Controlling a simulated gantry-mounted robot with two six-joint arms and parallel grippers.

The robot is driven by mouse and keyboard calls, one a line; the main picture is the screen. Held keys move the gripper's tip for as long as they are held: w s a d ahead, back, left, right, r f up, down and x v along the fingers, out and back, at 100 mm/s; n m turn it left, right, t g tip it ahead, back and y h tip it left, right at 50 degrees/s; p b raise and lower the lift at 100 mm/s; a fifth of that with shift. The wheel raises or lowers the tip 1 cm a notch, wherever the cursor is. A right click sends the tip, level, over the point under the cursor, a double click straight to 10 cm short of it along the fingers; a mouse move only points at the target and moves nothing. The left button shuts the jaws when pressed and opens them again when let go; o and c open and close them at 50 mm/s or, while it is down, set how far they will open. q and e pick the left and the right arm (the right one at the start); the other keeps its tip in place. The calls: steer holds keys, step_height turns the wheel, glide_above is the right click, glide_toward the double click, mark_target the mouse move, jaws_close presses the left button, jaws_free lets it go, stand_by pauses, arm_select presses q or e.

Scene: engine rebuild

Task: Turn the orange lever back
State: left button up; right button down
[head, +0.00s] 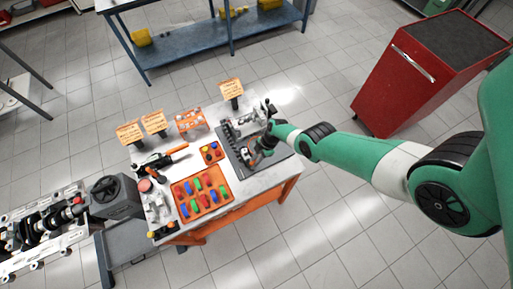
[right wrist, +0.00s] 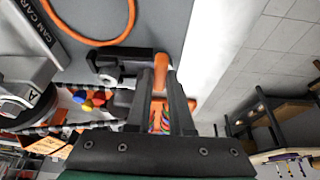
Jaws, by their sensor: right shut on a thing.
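The orange lever (right wrist: 161,63) shows in the right wrist view between the tips of my right gripper (right wrist: 162,80). The gripper is shut on it. A black block with a silver bolt (right wrist: 116,64) sits just left of the lever. In the head view my right gripper (head: 261,148) reaches in from the right, over the grey mat (head: 281,155) at the right end of the workbench. The lever is too small and covered to make out clearly there. My left gripper is not in view.
An orange tray (head: 204,208) of several coloured parts lies on the workbench left of the mat. A metal engine part (head: 238,127) stands close behind my right gripper. A red cabinet (head: 408,82) stands at the upper right. An orange ring (right wrist: 102,42) lies near the lever.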

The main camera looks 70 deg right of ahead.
stand_by(0.3)
steer(key=c, duration=0.8)
jaws_free()
steer(key=p+v, duration=1.1)
steer(key=shift+r, duration=0.35)
steer(key=shift+s+d, duration=0.1)
steer(key=shift+d, duration=0.05)
